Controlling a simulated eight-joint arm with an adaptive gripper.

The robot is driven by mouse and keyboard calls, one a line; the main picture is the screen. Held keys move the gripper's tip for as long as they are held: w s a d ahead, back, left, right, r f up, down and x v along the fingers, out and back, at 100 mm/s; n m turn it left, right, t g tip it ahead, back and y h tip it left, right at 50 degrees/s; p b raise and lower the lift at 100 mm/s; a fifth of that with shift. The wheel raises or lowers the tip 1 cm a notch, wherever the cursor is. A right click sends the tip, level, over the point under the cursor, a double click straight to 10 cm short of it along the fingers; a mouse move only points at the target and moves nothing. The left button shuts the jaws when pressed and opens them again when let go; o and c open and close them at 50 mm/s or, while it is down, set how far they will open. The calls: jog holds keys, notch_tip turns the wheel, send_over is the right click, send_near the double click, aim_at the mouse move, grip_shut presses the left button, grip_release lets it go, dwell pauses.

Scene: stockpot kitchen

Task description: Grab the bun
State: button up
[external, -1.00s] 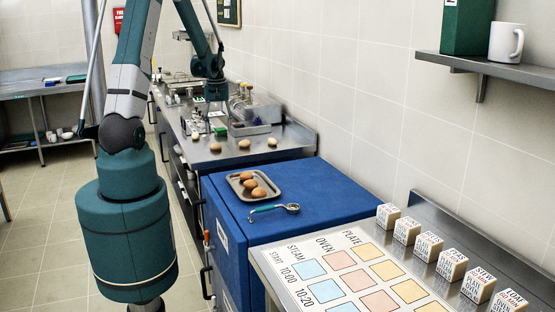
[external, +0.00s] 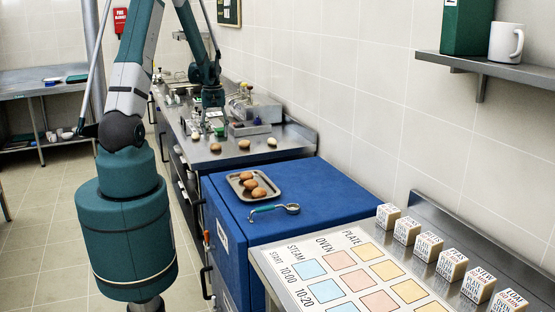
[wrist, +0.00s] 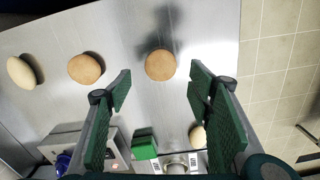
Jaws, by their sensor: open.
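A round tan bun (external: 215,147) lies on the steel counter near its front left corner. In the wrist view the bun (wrist: 160,65) shows just beyond the gap between my fingertips, with a shadow beside it. A second tan bun (wrist: 86,68) and a paler, egg-shaped one (wrist: 20,71) lie in a row to its left. Another pale round item (wrist: 197,137) lies between my fingers, partly hidden by the right one. My gripper (wrist: 160,88) is open and empty, pointing down over the counter; the external view shows it (external: 214,122) behind the row.
A tray (external: 233,178) with several brown buns and a ladle (external: 275,209) sit on the blue cabinet (external: 330,197). A steel container (external: 250,129) and a green block (wrist: 144,145) stand close to my gripper.

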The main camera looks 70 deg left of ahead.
aim_at(216, 147)
jog(key=shift+f, duration=0.3)
jog(key=shift+f, duration=0.15)
jog(key=shift+a+f, duration=0.2)
jog(key=shift+f, duration=2.25)
jog(key=c, duration=1)
